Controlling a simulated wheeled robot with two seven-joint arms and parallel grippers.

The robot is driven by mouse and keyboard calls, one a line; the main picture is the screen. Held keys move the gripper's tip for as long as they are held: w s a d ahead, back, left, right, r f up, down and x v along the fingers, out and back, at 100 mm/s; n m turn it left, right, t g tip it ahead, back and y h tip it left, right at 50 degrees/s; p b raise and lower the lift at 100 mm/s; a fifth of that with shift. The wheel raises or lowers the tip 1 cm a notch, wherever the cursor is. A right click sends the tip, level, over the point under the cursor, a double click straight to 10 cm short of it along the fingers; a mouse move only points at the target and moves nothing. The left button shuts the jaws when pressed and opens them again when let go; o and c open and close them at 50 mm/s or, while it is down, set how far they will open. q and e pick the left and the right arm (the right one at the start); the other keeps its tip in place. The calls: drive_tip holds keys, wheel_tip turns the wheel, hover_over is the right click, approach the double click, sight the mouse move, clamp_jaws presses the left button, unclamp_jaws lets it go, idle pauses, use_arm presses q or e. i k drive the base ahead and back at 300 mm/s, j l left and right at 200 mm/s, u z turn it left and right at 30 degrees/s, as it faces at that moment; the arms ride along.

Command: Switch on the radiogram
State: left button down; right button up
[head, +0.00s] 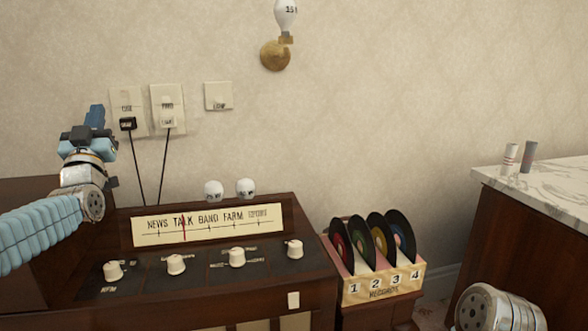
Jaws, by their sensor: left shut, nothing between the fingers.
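The radiogram (318,267) is a dark wooden cabinet at the lower left. Its cream dial (208,224) reads NEWS, TALK, BAND, FARM and a small last word, with a red needle at TALK. Several cream knobs (236,257) line the dark panel below, and a small white piece (293,300) sits on the front right. Behind it, a black plug (128,124) and a white plug (168,122) are in wall plates, each with a cord running down. My left gripper (95,112) is shut and empty, pointing up just left of the plates. My right gripper is out of view.
A third wall plate (217,96) is to the right. Two small white round shakers (214,190) stand at the radiogram's back. A record rack (350,290) with numbered slots stands to its right. A marble-topped counter (550,190) with two small cylinders (529,157) is at the far right.

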sight(293, 296)
drive_tip(key=k+l, duration=0.15)
drive_tip(key=k, duration=0.25)
drive_tip(key=k+l, duration=0.15)
drive_tip(key=k, duration=0.25)
drive_tip(key=k+l, duration=0.15)
drive_tip(key=k, duration=0.25)
